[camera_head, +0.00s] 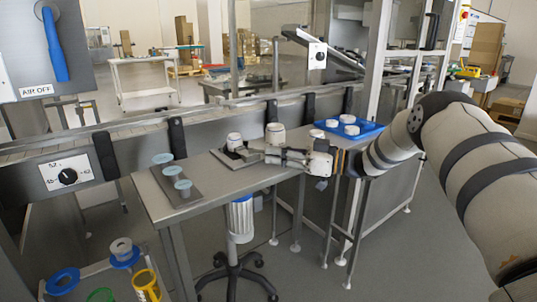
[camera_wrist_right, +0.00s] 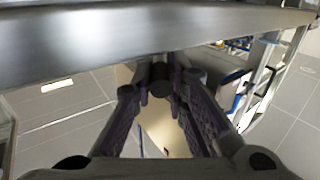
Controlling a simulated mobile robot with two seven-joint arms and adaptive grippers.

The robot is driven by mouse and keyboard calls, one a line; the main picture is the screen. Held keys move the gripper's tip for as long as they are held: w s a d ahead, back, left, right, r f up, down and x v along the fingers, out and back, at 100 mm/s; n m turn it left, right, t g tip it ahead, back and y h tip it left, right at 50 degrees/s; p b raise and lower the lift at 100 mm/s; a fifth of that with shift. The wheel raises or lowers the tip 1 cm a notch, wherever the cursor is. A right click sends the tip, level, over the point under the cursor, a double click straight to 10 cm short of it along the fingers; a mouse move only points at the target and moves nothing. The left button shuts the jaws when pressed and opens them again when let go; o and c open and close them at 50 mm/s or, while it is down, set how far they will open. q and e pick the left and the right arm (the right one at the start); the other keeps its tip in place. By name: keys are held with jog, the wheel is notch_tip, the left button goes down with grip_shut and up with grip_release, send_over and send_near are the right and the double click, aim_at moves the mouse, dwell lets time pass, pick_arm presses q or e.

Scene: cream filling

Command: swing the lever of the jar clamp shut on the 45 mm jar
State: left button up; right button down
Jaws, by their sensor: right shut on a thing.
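A small jar with a white lid (camera_head: 234,141) stands in the jar clamp, whose dark plate (camera_head: 222,158) lies on the steel table. A second white-topped jar (camera_head: 275,134) stands just behind and to the right. My right gripper (camera_head: 268,155) reaches in from the right, low over the table beside the clamp. In the right wrist view its fingers (camera_wrist_right: 160,82) close around a dark round piece, which looks like the end of the clamp lever (camera_wrist_right: 160,76). The rest of the lever is hidden by the fingers. My left gripper is not in view.
A grey plate with several blue-rimmed pieces (camera_head: 173,171) lies at the table's left. A blue tray of white lids (camera_head: 349,128) is at the right back. A conveyor rail (camera_head: 130,135) runs behind the table.

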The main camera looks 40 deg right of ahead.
jog(key=shift+f, duration=0.15)
jog(key=c, duration=1.6)
grip_release()
jog(key=shift+o, duration=0.2)
jog(key=v, duration=1.2)
